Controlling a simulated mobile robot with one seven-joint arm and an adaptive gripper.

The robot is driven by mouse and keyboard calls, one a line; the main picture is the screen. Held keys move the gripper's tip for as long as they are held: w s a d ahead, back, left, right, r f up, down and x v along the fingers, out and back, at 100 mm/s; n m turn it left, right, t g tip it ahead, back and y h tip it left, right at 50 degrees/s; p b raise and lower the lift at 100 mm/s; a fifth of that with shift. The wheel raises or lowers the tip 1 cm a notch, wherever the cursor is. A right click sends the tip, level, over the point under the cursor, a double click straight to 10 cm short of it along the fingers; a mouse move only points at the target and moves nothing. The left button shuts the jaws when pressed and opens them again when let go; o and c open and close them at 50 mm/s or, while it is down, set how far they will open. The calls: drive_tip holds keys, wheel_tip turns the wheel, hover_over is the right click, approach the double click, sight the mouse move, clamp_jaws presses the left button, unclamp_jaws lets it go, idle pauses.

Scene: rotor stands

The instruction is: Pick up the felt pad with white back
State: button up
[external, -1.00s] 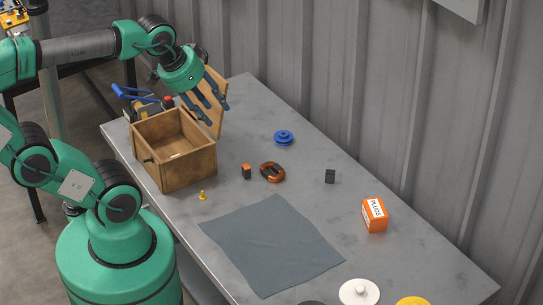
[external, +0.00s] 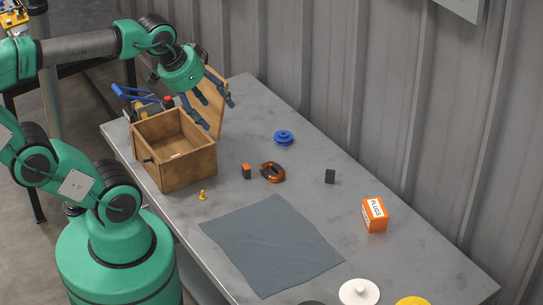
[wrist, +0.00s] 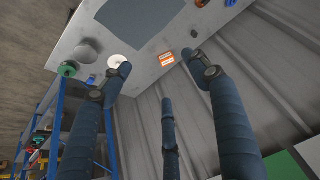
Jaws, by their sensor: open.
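I cannot make out a felt pad with white back for certain. A small pale piece (external: 177,155) lies inside the open wooden box (external: 183,172); it is too small to identify, and the box walls hide part of the inside. My gripper (external: 214,108) is open and empty, above the table at the box's raised lid (external: 216,112). Its fingers are spread, and they also show in the wrist view (wrist: 156,61).
A grey cloth (external: 270,245) lies on the table. Around it are an orange PLUGS box (external: 374,215), a copper-coloured ring (external: 272,172), a blue spool (external: 284,138), a dark block (external: 330,176) and a white knobbed disc (external: 359,292). A ribbed wall borders the table's right side.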

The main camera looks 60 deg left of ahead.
drive_tip(key=w+a+f+g, duration=0.1)
drive_tip(key=w+a+f, duration=0.35)
drive_tip(key=a, duration=0.25)
drive_tip(key=w+a+f+g+y, duration=0.1)
drive_tip(key=w+a+f, duration=0.2)
drive_tip(key=w+a, duration=0.4)
drive_tip(key=w+a+f+g, duration=0.1)
drive_tip(key=w+a+f, duration=0.3)
drive_tip(key=a, duration=0.4)
drive_tip(key=s+a+f+g, duration=0.1)
drive_tip(key=s+a+f, duration=0.1)
drive_tip(key=a+f, duration=1)
drive_tip(key=s+a+f+g+h, duration=0.1)
drive_tip(key=s+a+f, duration=0.2)
drive_tip(key=a+f, duration=0.9)
drive_tip(key=shift+s+a+f+g+b, duration=0.3)
drive_tip(key=shift+s+f, duration=0.05)
drive_tip(key=shift+f, duration=0.2)
wheel_tip(320, 180, down, 8)
drive_tip(key=shift+r+b, duration=0.15)
drive_tip(key=shift+b, duration=0.5)
drive_tip(key=shift+f, duration=0.4)
drive_tip(key=shift+f, duration=0.15)
